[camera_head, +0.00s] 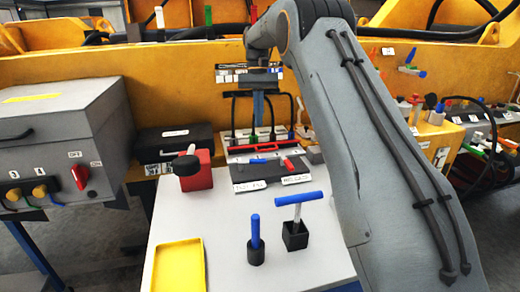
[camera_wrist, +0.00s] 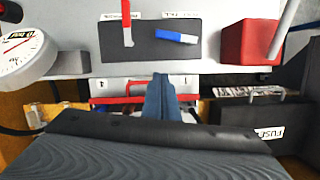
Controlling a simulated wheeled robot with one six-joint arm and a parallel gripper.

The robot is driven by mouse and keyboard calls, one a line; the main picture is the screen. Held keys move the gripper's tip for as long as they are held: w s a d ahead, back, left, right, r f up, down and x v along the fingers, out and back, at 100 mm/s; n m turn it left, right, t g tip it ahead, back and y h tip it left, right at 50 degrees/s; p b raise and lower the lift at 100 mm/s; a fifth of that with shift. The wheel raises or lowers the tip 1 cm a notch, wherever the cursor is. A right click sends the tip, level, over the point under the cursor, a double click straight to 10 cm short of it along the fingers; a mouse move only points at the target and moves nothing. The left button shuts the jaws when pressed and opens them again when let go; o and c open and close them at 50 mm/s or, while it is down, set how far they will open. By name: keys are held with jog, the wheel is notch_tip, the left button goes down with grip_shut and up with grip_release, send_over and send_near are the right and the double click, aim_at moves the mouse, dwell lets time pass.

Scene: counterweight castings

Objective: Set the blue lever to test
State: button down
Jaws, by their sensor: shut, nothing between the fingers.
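The blue lever (camera_head: 258,161) lies sideways on a dark plate on the panel in the head view, left of a red lever (camera_head: 288,164). The wrist view sees the plate from the opposite side: the blue lever (camera_wrist: 174,36) lies nearly level there, with a white end at right. The red lever (camera_wrist: 127,36) is left of it. White labels (camera_head: 250,185) sit at the plate's near edge; their wording is too small to read surely. My gripper (camera_head: 258,115) is shut and empty, behind and above the plate; its bluish fingers (camera_wrist: 160,80) end short of the blue lever.
A red box (camera_head: 195,172) with a black-topped post stands left of the panel. A blue T-handle (camera_head: 299,200), a blue-handled tool (camera_head: 255,230) and a yellow tray (camera_head: 180,265) stand nearer. Black cables (camera_head: 290,105) arch behind the plate. A round gauge (camera_wrist: 25,50) is left in the wrist view.

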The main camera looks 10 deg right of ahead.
aim_at(252, 162)
jog(key=p+x, duration=0.1)
jog(key=x, duration=0.5)
jog(key=p+x, duration=0.1)
jog(key=x, duration=0.2)
jog(key=shift+s+a+p, duration=0.1)
jog(key=shift+s+p, duration=0.15)
jog(key=shift+p, duration=0.1)
jog(key=shift+s+a+r+p, duration=0.15)
jog(key=shift+s+p, duration=0.3)
jog(key=shift+s, duration=0.55)
jog(key=shift+s+a+p, duration=0.15)
jog(key=shift+s+p, duration=0.15)
jog(key=shift+s, duration=0.45)
